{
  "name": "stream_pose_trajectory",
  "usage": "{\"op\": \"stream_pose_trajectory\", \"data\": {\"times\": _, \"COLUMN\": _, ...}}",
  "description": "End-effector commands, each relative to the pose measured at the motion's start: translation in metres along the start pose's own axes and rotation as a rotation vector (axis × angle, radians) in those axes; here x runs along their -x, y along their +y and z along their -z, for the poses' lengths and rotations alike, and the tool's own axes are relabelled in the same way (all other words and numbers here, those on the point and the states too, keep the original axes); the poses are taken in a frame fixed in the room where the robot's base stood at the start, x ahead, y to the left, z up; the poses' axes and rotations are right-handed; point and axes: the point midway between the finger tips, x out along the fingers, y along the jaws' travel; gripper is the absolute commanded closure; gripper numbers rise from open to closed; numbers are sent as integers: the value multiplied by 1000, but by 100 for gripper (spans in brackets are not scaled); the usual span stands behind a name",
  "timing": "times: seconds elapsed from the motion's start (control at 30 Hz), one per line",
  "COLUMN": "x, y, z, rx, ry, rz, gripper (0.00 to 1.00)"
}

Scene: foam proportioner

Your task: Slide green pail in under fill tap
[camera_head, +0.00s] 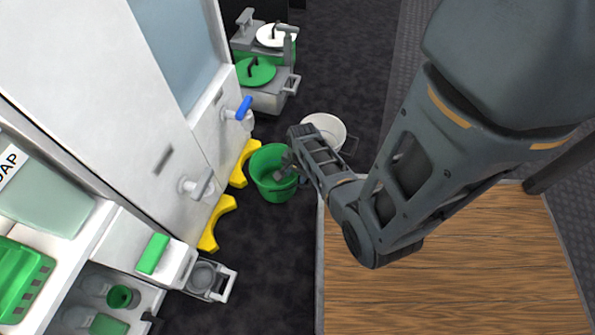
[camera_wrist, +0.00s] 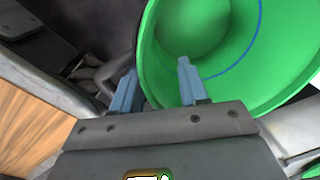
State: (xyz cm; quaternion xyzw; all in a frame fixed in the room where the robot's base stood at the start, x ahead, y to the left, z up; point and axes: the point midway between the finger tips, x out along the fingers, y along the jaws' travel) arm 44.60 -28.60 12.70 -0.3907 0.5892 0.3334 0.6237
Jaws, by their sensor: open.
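The green pail (camera_head: 268,180) stands on the dark floor, right of the yellow floor pieces. It appears empty, with a blue line inside, and fills the upper right of the wrist view (camera_wrist: 205,40). Two taps are on the white cabinet: one with a blue handle (camera_head: 243,108) and one with a grey handle (camera_head: 197,187). I cannot tell which is the fill tap. The pail stands out from the cabinet, beneath neither spout. My gripper (camera_head: 286,172) is open at the pail's right rim. In the wrist view, its fingers (camera_wrist: 157,85) straddle the pail's wall, one inside and one outside.
Yellow curved pieces (camera_head: 217,222) lie along the cabinet's foot. A white bucket (camera_head: 324,130) stands behind my gripper, close to the arm. Lidded green and grey containers (camera_head: 262,88) are at the back. A wooden surface (camera_head: 440,280) lies right. Dark floor is free in front of the pail.

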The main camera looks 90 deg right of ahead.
Motion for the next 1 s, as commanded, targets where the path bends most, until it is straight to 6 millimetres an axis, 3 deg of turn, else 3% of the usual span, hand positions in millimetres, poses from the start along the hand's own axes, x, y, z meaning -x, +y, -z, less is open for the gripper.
{"op": "stream_pose_trajectory", "data": {"times": 0.03, "x": -12, "y": 1, "z": 0, "rx": -1, "ry": 0, "rz": -1, "gripper": 56}}
{"op": "stream_pose_trajectory", "data": {"times": 0.2, "x": -26, "y": 0, "z": 0, "rx": 0, "ry": 0, "rz": 0, "gripper": 56}}
{"op": "stream_pose_trajectory", "data": {"times": 0.6, "x": -28, "y": 0, "z": 0, "rx": 0, "ry": 0, "rz": 0, "gripper": 56}}
{"op": "stream_pose_trajectory", "data": {"times": 1.0, "x": -28, "y": 0, "z": 0, "rx": 0, "ry": 0, "rz": 0, "gripper": 95}}
